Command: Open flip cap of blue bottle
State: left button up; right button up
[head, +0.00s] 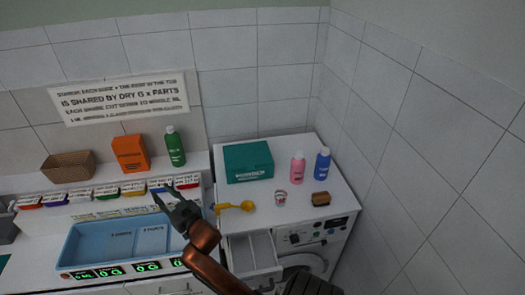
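The blue bottle (322,165) stands upright at the back right on top of the white washing machine, close to the tiled side wall. Its cap, at the top, looks blue-grey and is too small to tell whether it is open or shut. My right gripper (164,194) is far to the left of the bottle, over the rear edge of the blue basin. Its two fingertips look apart, with nothing seen between them. My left gripper is not in view.
A pink bottle (298,167) stands just left of the blue one. A teal box (248,162), yellow scoop (235,207), small cup (280,198) and brown brush (320,198) share the machine top. A detergent drawer (252,254) is pulled out in front.

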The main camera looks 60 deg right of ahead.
aim_at(325, 149)
jog(key=u, duration=0.4)
jog(key=k, duration=0.95)
jog(key=z, duration=1.55)
jog(key=i, duration=0.5)
jog(key=z, duration=0.05)
